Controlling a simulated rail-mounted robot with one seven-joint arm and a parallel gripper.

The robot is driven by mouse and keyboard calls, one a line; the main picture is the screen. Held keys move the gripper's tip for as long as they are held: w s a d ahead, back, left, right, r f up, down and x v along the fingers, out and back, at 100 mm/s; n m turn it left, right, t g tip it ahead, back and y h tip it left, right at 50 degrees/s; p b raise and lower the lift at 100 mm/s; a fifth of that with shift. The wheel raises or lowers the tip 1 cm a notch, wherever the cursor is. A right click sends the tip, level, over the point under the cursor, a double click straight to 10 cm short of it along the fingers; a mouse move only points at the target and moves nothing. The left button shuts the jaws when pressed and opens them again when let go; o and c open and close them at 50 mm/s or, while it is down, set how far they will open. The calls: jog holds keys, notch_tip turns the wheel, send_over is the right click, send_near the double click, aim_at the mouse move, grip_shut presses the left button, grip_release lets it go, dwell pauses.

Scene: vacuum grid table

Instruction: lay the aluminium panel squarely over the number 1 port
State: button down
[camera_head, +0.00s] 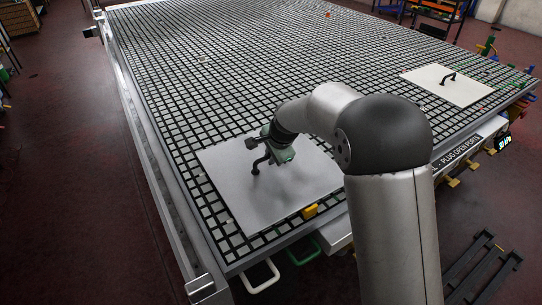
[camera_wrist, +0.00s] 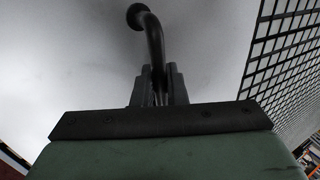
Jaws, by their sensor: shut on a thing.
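The aluminium panel (camera_head: 235,202) is a flat light-grey sheet at the near left end of the grid table. A dark curved handle (camera_head: 256,164) stands up from it. My gripper (camera_head: 268,158) is over the panel at this handle. In the wrist view the handle (camera_wrist: 152,40) runs down between the two fingers of my gripper (camera_wrist: 158,86), which are shut on it. The panel (camera_wrist: 70,50) fills the left and middle of that view. I cannot tell whether the panel touches the table. The number 1 port is not identifiable in either view.
The grid table (camera_head: 228,82) is mostly clear beyond the panel. A second, cream panel (camera_head: 448,84) with a black handle lies at the right. A yellow block (camera_head: 310,211) is at the panel's near edge. Green and white handles (camera_head: 262,276) stick out below the table's front edge.

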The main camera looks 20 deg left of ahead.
jog(key=shift+f+b, duration=0.5)
jog(key=shift+f, duration=0.1)
dwell(0.3)
jog(key=c, duration=1.4)
grip_release()
jog(key=shift+o, duration=0.2)
jog(key=shift+f, duration=0.15)
jog(key=v, duration=1.7)
jog(key=s+d+f+n+g+h, duration=0.1)
jog(key=s+d+n, duration=0.1)
jog(key=s+d, duration=0.5)
jog(key=s+d+f+n+h, duration=0.15)
jog(key=s+d, duration=0.25)
jog(key=d, duration=0.7)
jog(key=s+d+f+n+g, duration=0.1)
jog(key=s+d+f+n, duration=0.1)
jog(key=s+d, duration=0.3)
jog(key=s+d+f+n, duration=0.3)
jog(key=s+d+f, duration=0.1)
jog(key=s, duration=0.7)
jog(key=shift+d+g+h, duration=0.4)
jog(key=shift+d+h, duration=0.05)
jog(key=shift+d, duration=0.45)
